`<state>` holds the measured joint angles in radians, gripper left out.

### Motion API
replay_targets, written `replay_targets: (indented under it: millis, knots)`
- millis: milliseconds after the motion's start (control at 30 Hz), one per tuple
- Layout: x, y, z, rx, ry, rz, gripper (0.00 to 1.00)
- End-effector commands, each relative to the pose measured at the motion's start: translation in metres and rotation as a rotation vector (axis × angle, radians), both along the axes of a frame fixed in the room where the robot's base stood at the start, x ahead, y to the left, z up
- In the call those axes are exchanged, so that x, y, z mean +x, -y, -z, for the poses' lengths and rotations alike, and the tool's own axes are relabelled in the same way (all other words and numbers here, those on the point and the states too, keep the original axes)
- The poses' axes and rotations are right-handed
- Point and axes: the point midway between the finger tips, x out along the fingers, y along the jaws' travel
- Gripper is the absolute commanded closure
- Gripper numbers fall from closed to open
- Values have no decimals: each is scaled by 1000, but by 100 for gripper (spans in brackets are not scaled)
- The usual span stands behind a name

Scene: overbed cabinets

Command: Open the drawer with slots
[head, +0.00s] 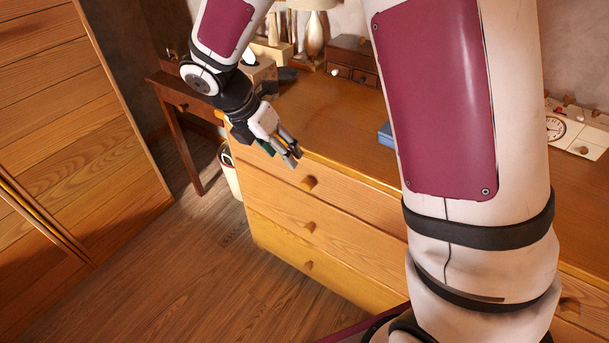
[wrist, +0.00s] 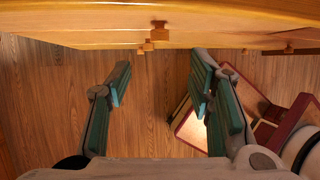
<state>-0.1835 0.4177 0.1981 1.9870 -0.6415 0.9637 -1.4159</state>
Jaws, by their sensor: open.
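A wooden dresser has a column of drawers on its left side: a top drawer (head: 345,197), a middle drawer (head: 345,245) and a bottom drawer (head: 335,282). Each has a round wooden knob, such as the top knob (head: 308,183). These drawers look shut, and I see no slots on their fronts. My gripper (head: 290,157) is near the dresser's top front edge, up and left of the top knob. In the wrist view my gripper (wrist: 158,88) is open with nothing between its fingers. A knob (wrist: 159,31) shows beyond the fingertips there, apart from them.
A small dark drawer box (head: 352,62), a lamp (head: 314,32) and a blue item (head: 386,133) stand on the dresser top. A white bin (head: 228,170) is by the dresser's left end. Open wooden floor (head: 185,265) lies in front, with a wardrobe (head: 75,130) at left.

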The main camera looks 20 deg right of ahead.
Motion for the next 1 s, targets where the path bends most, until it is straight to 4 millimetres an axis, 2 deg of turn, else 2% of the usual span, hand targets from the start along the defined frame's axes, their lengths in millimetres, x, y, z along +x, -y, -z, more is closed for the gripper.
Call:
replay_targets:
  millis: [267, 700, 1000]
  knots:
    - [4, 8, 26, -6, -16, -26, 52]
    - [8, 44, 102, -5, -14, -24, 52]
    - [10, 56, 128, -4, -12, -23, 52]
